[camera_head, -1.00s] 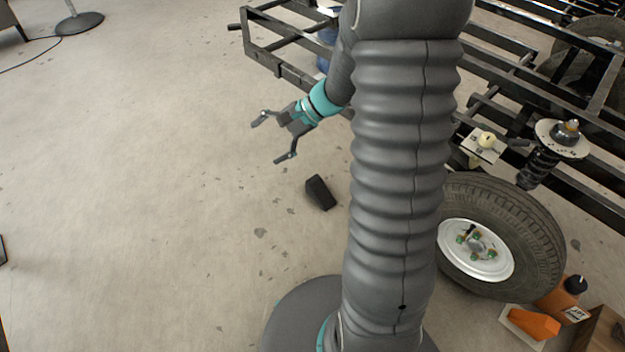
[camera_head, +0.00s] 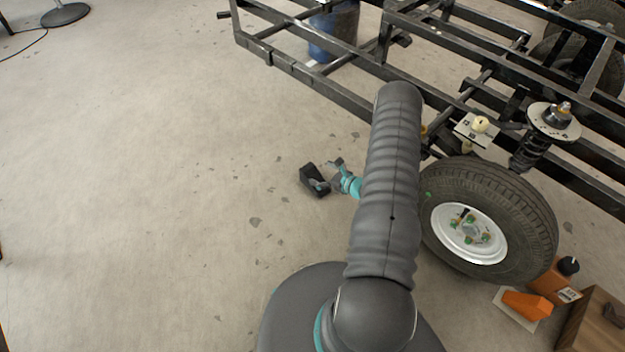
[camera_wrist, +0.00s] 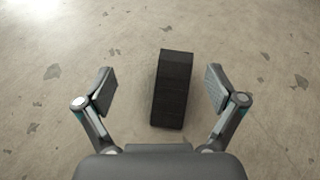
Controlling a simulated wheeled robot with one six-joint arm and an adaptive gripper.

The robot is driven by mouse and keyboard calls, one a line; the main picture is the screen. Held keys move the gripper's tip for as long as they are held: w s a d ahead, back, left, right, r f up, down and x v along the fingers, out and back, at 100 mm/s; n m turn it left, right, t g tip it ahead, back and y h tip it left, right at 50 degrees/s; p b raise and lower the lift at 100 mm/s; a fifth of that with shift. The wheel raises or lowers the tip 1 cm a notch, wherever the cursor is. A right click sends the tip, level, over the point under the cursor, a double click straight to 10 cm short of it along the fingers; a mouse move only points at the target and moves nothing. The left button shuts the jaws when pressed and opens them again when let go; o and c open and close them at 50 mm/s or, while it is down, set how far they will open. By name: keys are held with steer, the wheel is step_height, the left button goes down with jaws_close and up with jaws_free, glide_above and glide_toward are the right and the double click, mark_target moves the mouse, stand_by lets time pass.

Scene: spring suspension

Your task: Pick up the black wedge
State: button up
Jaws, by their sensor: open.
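The black wedge (camera_head: 312,180) lies on the concrete floor, left of the wheel and frame in the head view. In the wrist view the wedge (camera_wrist: 172,88) lies lengthwise between my two fingers, a little right of centre. There is bare floor showing between it and each finger. My gripper (camera_head: 329,174) is low beside the wedge in the head view, with its fingers overlapping the wedge there. In the wrist view my gripper (camera_wrist: 160,88) is open and empty. Its height above the floor is hard to tell.
A wheel with a tyre (camera_head: 488,215) stands to the right, under a black metal frame (camera_head: 325,88). A blue barrel (camera_head: 335,35) stands behind the frame. An orange block (camera_head: 526,305) and boxes lie at the lower right.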

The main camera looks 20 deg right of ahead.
mark_target(309, 174)
steer(key=s+f, duration=0.1)
steer(key=f, duration=0.1)
steer(key=d+f+m+h, duration=0.1)
steer(key=f, duration=0.1)
steer(key=s+d+f+m, duration=0.1)
steer(key=f, duration=0.1)
steer(key=shift+s+h, duration=0.3)
steer(key=shift+h, duration=0.1)
steer(key=shift+w+d+f, duration=0.1)
steer(key=shift+f, duration=0.15)
steer(key=shift+m, duration=0.3)
steer(key=x, duration=1.3)
steer(key=shift+w+d+b, duration=0.1)
steer(key=shift+w+b, duration=0.05)
steer(key=shift+b, duration=0.2)
steer(key=c, duration=1.4)
